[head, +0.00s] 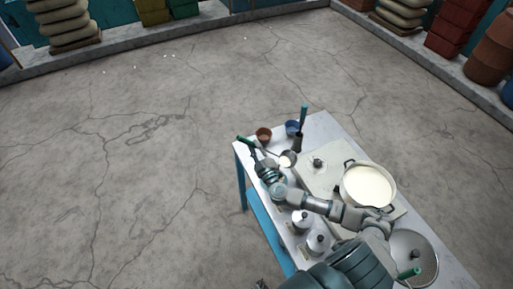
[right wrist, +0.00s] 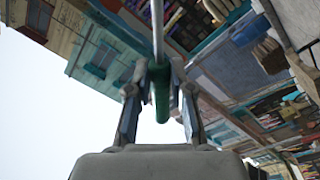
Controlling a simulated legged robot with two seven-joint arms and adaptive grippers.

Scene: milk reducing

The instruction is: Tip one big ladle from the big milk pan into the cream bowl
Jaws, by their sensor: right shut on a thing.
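My right gripper (head: 257,157) is shut on the green handle (right wrist: 162,100) of a ladle, at the table's far left edge. In the right wrist view the handle lies between the two fingers and a metal rod runs up from it. In the head view a small round metal vessel (head: 288,159) with white in it is right of the gripper; it looks like the ladle's cup, but the join is unclear. The big milk pan (head: 368,186), full of white milk, stands on the right. A brown bowl (head: 264,134) and a blue bowl (head: 293,127) stand at the far end; I cannot tell which is the cream bowl.
A dark holder (head: 297,143) with an upright green-handled tool (head: 304,114) stands by the blue bowl. Lidded metal pots (head: 302,221) stand along the near left edge, beneath my arm. A round metal lid or pan (head: 414,256) is at lower right.

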